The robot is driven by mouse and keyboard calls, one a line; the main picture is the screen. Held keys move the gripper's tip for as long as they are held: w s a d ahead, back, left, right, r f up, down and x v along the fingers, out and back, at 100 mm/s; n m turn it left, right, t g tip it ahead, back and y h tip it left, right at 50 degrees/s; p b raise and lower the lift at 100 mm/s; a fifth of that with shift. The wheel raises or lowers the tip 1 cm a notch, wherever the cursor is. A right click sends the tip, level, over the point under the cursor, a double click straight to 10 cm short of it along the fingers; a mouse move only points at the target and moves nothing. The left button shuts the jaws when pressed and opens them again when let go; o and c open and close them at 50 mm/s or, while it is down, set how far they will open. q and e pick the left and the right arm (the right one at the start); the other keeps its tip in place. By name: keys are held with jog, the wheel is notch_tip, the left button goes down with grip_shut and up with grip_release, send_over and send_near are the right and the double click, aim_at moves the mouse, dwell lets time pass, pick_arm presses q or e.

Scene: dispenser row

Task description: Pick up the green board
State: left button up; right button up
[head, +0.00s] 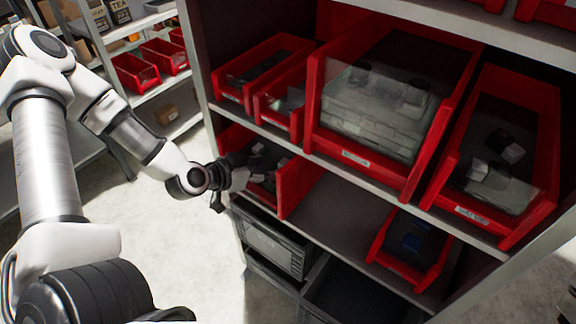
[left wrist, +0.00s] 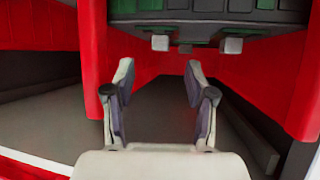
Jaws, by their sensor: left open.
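My left gripper (head: 262,172) reaches into a red bin (head: 300,186) on the middle shelf. In the left wrist view its two fingers (left wrist: 158,72) are spread apart with nothing between them. A dark board with green patches (left wrist: 210,14), which looks like the green board, lies beyond the fingertips at the top of that view. Grey square blocks show along its near edge. The board is cut off by the top of the picture and is apart from the fingers. In the head view the gripper hides much of the bin's inside, and I cannot make out the board there.
Red bin walls (left wrist: 94,50) stand close on both sides. Above are more red bins, one with clear-fronted pale contents (head: 375,110). A red bin with a dark blue item (head: 412,240) stands lower right. Bare shelf (head: 345,215) lies between. Dark crates (head: 275,245) are below.

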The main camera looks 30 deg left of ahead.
aim_at(280, 165)
pick_arm(q)
jog(key=shift+w+d+f, duration=0.1)
jog(key=shift+w+f, duration=0.15)
jog(key=shift+f, duration=0.1)
jog(key=b+x, duration=0.1)
jog(key=x, duration=0.4)
jog(key=shift+b, duration=0.4)
jog(key=shift+w, duration=0.2)
jog(key=shift+r, duration=0.1)
jog(key=c, duration=0.4)
grip_shut()
